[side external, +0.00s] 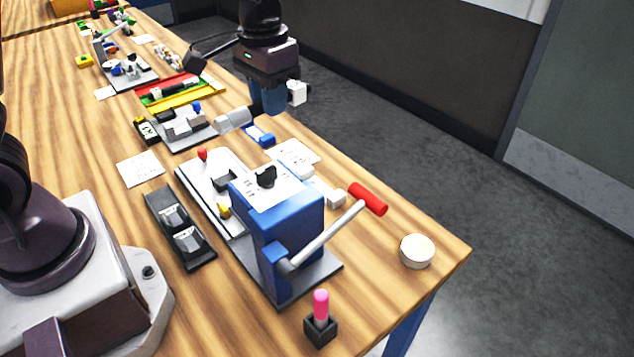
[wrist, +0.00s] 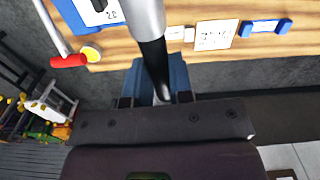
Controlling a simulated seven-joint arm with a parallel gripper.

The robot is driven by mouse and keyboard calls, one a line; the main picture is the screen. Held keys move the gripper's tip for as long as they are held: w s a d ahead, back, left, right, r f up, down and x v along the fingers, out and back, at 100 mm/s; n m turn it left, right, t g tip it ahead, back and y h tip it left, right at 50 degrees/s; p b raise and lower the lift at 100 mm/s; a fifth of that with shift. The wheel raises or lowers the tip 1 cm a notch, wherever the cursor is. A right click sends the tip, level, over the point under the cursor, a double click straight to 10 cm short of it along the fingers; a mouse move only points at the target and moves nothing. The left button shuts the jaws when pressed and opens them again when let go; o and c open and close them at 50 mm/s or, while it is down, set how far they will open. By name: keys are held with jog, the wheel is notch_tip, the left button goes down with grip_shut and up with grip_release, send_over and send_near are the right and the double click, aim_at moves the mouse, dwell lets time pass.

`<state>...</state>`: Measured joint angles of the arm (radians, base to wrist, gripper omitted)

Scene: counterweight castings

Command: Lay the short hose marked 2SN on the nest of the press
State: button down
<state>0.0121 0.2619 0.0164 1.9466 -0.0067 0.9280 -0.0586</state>
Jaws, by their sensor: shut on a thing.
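My gripper (side external: 268,108) has blue fingers and is shut on a short hose. The hose has a black middle (wrist: 156,62) and a light grey end fitting (side external: 234,120). A whitish end (side external: 297,93) sticks out on the other side. The hose is held in the air near the table's right edge; no marking on it is readable. The blue press (side external: 290,222) stands nearer the camera, with a red-handled lever (side external: 368,199). A dark grey block (side external: 225,180), possibly the nest, sits on its light base plate, partly behind the press body. The press also shows in the wrist view (wrist: 76,16).
A black tray (side external: 159,207) with two metal pieces lies left of the press. A white round tub (side external: 417,251) and a pink-topped stick in a holder (side external: 320,310) are near the front. A blue piece (side external: 259,134) and printed cards (side external: 299,151) lie below my gripper. A coloured rack (side external: 185,92) stands behind.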

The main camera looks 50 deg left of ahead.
jog(key=w+a+n, duration=0.2)
jog(key=w+n, duration=1)
jog(key=n, duration=0.5)
notch_tip(320, 180, down, 12)
jog(key=shift+s+d, duration=0.2)
jog(key=shift+s, duration=0.15)
jog(key=shift+f, duration=0.15)
notch_tip(320, 180, down, 9)
jog(key=shift+f, duration=0.2)
jog(key=shift+f, duration=0.15)
jog(key=c, duration=1)
grip_release()
